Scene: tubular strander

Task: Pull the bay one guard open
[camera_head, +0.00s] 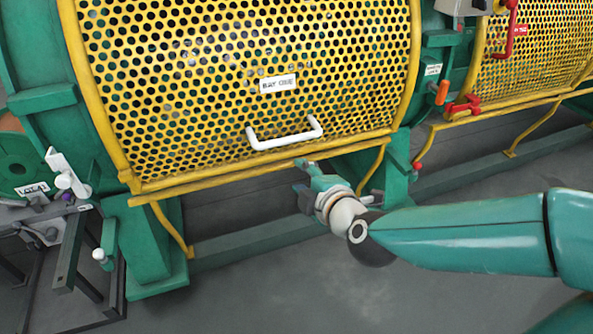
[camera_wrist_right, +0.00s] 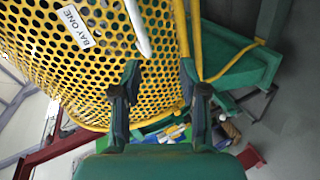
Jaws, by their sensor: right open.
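The bay one guard (camera_head: 240,70) is a curved yellow perforated panel with a white "BAY ONE" label (camera_head: 278,83). It is down over the machine. Its white bar handle (camera_head: 285,137) is near the lower edge. My right gripper (camera_head: 304,175) is just below the handle and the guard's lower rail, apart from the handle. In the right wrist view the right gripper (camera_wrist_right: 163,80) is open and empty, with the guard (camera_wrist_right: 80,60) behind its fingers and the white handle (camera_wrist_right: 139,28) beyond the fingertips. My left gripper is not in view.
A second yellow guard (camera_head: 535,45) stands at the right, with a red latch (camera_head: 463,107) and an orange-handled lever (camera_head: 442,92) between the bays. A grey stand (camera_head: 70,245) with small parts is at the left. Green feet and a floor beam (camera_head: 255,235) lie below; open floor is in front.

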